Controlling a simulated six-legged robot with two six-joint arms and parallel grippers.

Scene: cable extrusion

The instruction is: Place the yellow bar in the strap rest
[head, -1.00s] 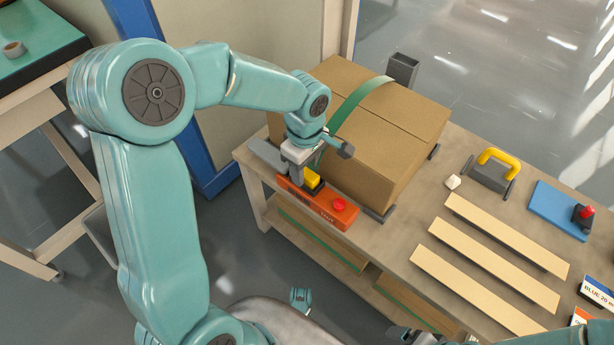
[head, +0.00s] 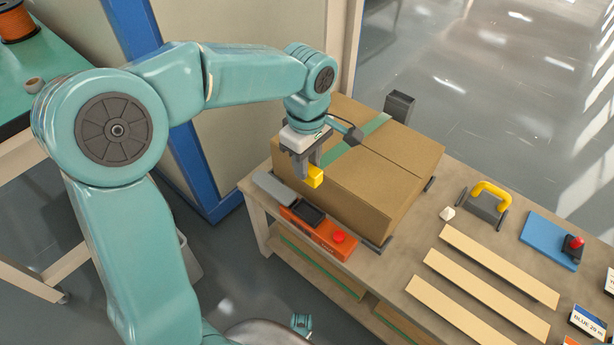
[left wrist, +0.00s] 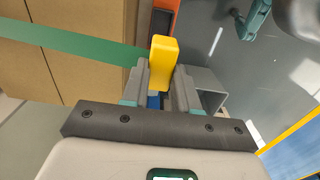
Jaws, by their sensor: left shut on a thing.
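The yellow bar (head: 315,178) is between the jaws of my left gripper (head: 308,170), held above the near left edge of the carton. In the left wrist view the yellow bar (left wrist: 163,62) stands out between both fingers, which are shut on it. Below it is an orange device (head: 322,235) with a dark, empty-looking recess (head: 308,213) and a red button. A grey piece (head: 272,188) lies at its left end. I cannot tell which part is the strap rest. A green strap (head: 365,136) crosses the carton. My right gripper is not in view.
The large carton (head: 385,165) fills the left part of the bench. A dark grey post (head: 399,104) stands behind it. Wooden slats (head: 490,287), a yellow-handled tool (head: 490,195), a white block (head: 447,213) and a blue plate (head: 550,241) lie to the right.

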